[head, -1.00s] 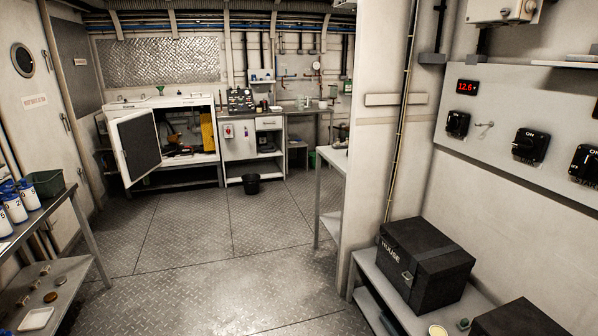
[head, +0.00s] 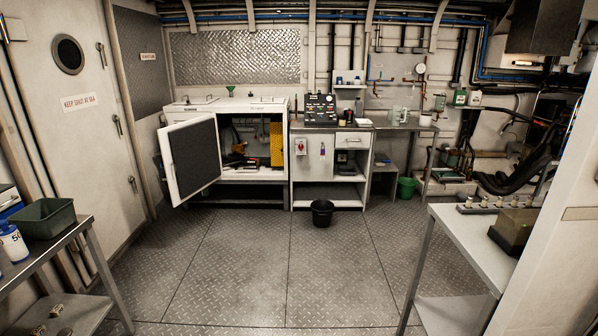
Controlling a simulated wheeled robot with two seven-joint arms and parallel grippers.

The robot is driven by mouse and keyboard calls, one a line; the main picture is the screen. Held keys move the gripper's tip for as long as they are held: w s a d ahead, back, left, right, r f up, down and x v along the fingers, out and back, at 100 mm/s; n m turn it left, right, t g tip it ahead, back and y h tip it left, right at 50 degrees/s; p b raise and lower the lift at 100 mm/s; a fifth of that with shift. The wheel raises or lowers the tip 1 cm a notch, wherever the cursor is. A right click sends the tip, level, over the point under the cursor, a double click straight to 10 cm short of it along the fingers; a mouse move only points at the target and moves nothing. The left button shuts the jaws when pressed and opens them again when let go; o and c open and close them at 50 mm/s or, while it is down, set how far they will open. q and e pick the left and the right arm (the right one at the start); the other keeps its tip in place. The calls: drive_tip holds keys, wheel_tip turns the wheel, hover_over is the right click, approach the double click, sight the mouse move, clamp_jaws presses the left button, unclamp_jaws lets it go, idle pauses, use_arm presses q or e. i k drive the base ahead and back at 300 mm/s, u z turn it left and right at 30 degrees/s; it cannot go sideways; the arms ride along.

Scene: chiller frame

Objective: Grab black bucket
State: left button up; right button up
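A small black bucket (head: 322,213) stands upright on the metal floor in the head view, just right of the picture's middle. It is in front of the white cabinet with open shelves. Its rim faces up and nothing covers it from this side. Neither of my grippers shows in this view.
The diamond-plate floor (head: 240,270) before the bucket is clear. A cabinet door (head: 191,158) hangs open at the left. A metal table (head: 60,250) with a dark green bin (head: 42,218) flanks the left, a bench (head: 470,235) the right. A green bucket (head: 406,188) stands farther back.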

sight(323, 209)
drive_tip(key=u, duration=0.1)
drive_tip(key=i, duration=2.35)
drive_tip(key=z, duration=0.55)
drive_tip(key=i, duration=2.35)
drive_tip(key=z, duration=0.65)
drive_tip(key=i, duration=0.7)
drive_tip(key=z, duration=0.15)
